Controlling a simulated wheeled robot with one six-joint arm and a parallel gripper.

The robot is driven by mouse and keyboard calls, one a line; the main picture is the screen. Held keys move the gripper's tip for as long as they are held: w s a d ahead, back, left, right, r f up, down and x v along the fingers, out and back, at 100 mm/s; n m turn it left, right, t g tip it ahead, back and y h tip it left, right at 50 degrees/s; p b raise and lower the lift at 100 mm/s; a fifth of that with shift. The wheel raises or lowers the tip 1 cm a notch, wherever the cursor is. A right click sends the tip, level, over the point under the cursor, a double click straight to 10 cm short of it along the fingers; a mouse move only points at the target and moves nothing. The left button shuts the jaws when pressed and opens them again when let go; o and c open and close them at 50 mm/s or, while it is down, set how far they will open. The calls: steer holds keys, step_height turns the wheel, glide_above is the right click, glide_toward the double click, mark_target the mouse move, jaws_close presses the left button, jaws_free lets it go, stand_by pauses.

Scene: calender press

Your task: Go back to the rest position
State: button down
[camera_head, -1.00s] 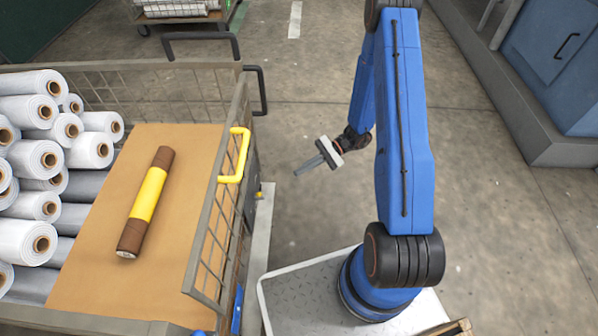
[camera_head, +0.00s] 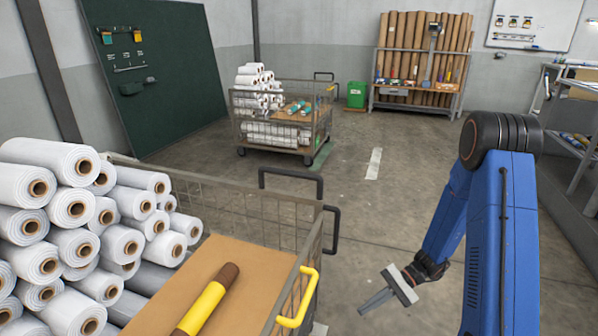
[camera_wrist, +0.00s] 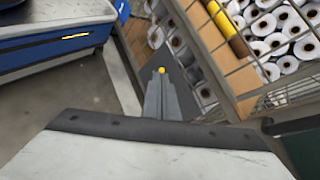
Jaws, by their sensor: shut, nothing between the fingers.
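My gripper (camera_head: 374,302) hangs in the open at the end of my blue arm, right of the near wire cart (camera_head: 290,202). Its fingers are together with nothing between them. In the wrist view the shut fingers (camera_wrist: 160,98) point toward the cart's side. The fingers stand apart from the cart in the head view. A yellow roll with brown ends (camera_head: 206,303) lies on the cart's brown board; it also shows in the wrist view (camera_wrist: 228,32).
White rolls (camera_head: 75,215) are stacked on the left of the near cart. A yellow handle (camera_head: 304,300) sits on its side. A second cart (camera_head: 290,120) stands farther back. A shelf of brown rolls (camera_head: 420,60) is at the wall. The floor between is clear.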

steer(key=s+d+r+n+t+h, duration=0.2)
steer(key=s+r+t+h, duration=0.1)
steer(key=s+r, duration=0.4)
steer(key=s+d+r+n+t+h, duration=0.3)
steer(key=s+r+h, duration=0.2)
steer(key=r, duration=0.9)
steer(key=s+d+r+n+t+h, duration=0.2)
steer(key=s+r+t+h, duration=0.1)
steer(key=s+r, duration=0.7)
steer(key=shift+d+r+n+h, duration=0.2)
steer(key=shift+n+h, duration=0.2)
steer(key=shift+h, duration=0.1)
